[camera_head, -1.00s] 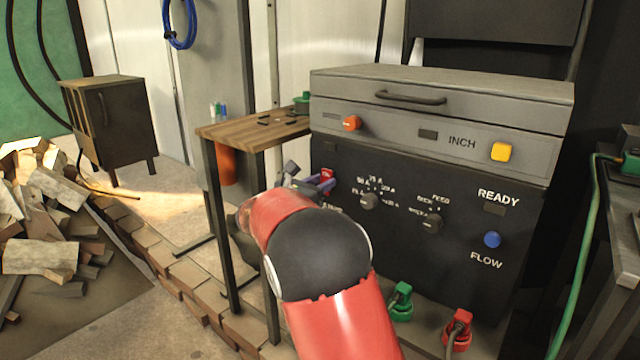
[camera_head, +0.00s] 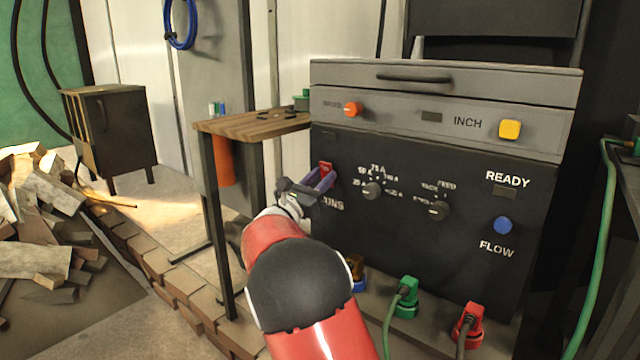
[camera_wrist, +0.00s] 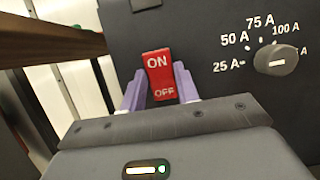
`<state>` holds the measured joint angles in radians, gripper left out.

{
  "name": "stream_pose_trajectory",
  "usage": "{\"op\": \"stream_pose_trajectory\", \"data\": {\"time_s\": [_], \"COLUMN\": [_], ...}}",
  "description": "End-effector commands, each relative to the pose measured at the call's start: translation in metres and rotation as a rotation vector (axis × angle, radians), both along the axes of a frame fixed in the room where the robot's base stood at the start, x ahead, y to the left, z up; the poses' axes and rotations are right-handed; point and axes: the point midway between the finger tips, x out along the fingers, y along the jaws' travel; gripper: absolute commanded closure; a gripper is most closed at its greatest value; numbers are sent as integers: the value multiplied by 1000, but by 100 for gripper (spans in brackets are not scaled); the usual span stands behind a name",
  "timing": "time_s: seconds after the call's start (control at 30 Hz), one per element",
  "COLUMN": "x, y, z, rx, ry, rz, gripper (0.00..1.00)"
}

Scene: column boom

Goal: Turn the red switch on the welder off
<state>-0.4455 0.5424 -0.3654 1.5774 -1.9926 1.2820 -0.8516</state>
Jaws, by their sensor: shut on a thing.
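The red switch (camera_head: 326,167) is at the upper left of the welder's dark front panel (camera_head: 420,265). In the wrist view the red switch (camera_wrist: 158,76) reads ON at its top and OFF at its bottom. My gripper (camera_head: 320,181) reaches the panel from the front left. In the wrist view the purple fingers of my gripper (camera_wrist: 157,87) are shut on the switch, one on each side. The OFF end looks foreshortened, and I cannot tell for sure which way the rocker is tilted. The bottom edge of the switch is partly hidden by the gripper body.
Grey dials (camera_head: 373,190) sit right of the switch. A wooden-topped table (camera_head: 250,124) stands close to the left of the welder. Green (camera_head: 407,296) and red plugs (camera_head: 467,322) with cables stick out low in front.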

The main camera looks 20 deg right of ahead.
Motion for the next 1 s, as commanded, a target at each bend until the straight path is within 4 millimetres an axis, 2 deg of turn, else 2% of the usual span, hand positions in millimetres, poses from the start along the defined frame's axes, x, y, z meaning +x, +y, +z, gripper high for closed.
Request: {"op": "stream_pose_trajectory", "data": {"time_s": [0.1, 0.13, 0.27, 0.63, 1.0], "x": [0, 0, 0, -3, -35], "y": [0, 0, 0, 5, 50], "z": [0, 0, 0, -3, -23], "rx": [0, 0, 1, 1, 0], "ry": [0, 0, 1, 2, 3], "rz": [0, 0, 0, 2, 2], "gripper": [92, 65, 48, 47, 47]}}
